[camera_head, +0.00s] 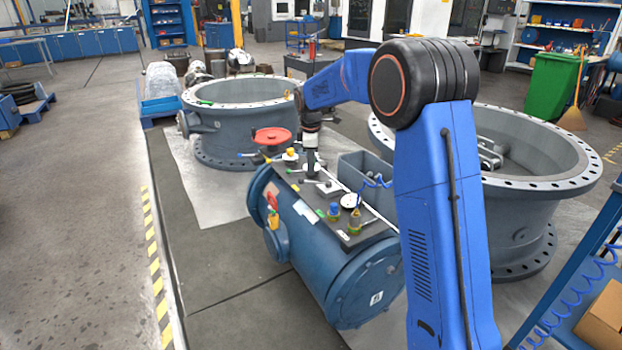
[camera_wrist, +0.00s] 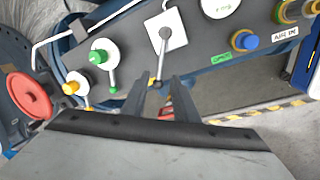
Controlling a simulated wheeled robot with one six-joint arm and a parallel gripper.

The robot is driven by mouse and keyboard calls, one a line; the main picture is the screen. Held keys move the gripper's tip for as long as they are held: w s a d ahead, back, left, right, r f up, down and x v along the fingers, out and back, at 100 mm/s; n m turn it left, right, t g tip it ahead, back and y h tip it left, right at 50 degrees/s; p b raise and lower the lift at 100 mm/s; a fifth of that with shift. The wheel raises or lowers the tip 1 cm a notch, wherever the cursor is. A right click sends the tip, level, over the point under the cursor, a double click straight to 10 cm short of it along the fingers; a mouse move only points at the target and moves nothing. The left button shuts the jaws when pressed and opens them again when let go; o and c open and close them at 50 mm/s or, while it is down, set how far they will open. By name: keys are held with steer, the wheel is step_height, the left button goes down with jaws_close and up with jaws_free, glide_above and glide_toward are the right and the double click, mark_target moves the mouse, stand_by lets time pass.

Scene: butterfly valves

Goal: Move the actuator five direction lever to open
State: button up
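A grey lever (camera_wrist: 161,55) on a white square plate (camera_wrist: 176,32) shows at the top middle of the wrist view. It points down the picture, and its dark rounded tip is near the gap between my fingertips. My gripper (camera_wrist: 160,82) is open, with one finger on each side of that tip; I cannot tell whether either touches it. A green label (camera_wrist: 221,57) lies right of the lever, and a red label (camera_wrist: 166,110) is partly hidden behind my fingers. In the head view my gripper (camera_head: 312,168) is over the panel of the blue tank (camera_head: 315,235).
Green (camera_wrist: 98,57) and yellow (camera_wrist: 72,88) knobs and a red handwheel (camera_wrist: 28,95) are left of my gripper. A blue fitting (camera_wrist: 244,41) and a white gauge (camera_wrist: 218,6) are right. Large grey flanged rings (camera_head: 235,125) stand behind the tank.

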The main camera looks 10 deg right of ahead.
mark_target(311, 182)
steer(key=f, duration=0.2)
steer(key=w+f, duration=0.1)
steer(key=f, duration=0.4)
steer(key=shift+w+d, duration=0.15)
jaws_close()
stand_by(1.2)
